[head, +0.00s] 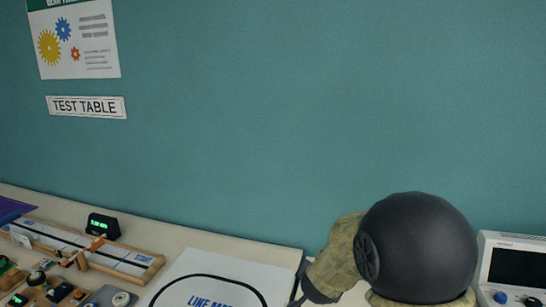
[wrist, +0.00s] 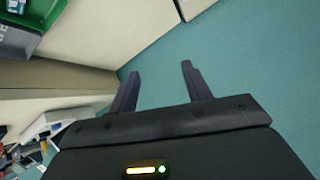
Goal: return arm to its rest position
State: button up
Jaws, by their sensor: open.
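My arm shows in the head view as a large dark rounded joint with olive fabric-like covering at the lower right, in front of the wall and table. My gripper (wrist: 158,88) shows in the wrist view, its two dark fingers spread apart with nothing between them. Beyond the fingers is a plain teal surface. The gripper itself is not visible in the head view.
A table (head: 215,240) runs along the teal wall (head: 300,110). On it are a wooden track (head: 90,250), a small display (head: 103,226), a white line board (head: 205,282) and a white instrument (head: 512,268). The wrist view shows a green container (wrist: 38,22) at upper left.

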jog(key=s+d+r+n+g+y+p, duration=0.1)
jog(key=s+n+g, duration=0.5)
jog(key=s, duration=1.4)
jog(key=shift+s+d+n+g+y+p, duration=0.35)
jog(key=shift+d+n+y+p, duration=0.3)
jog(key=shift+d+p, duration=0.35)
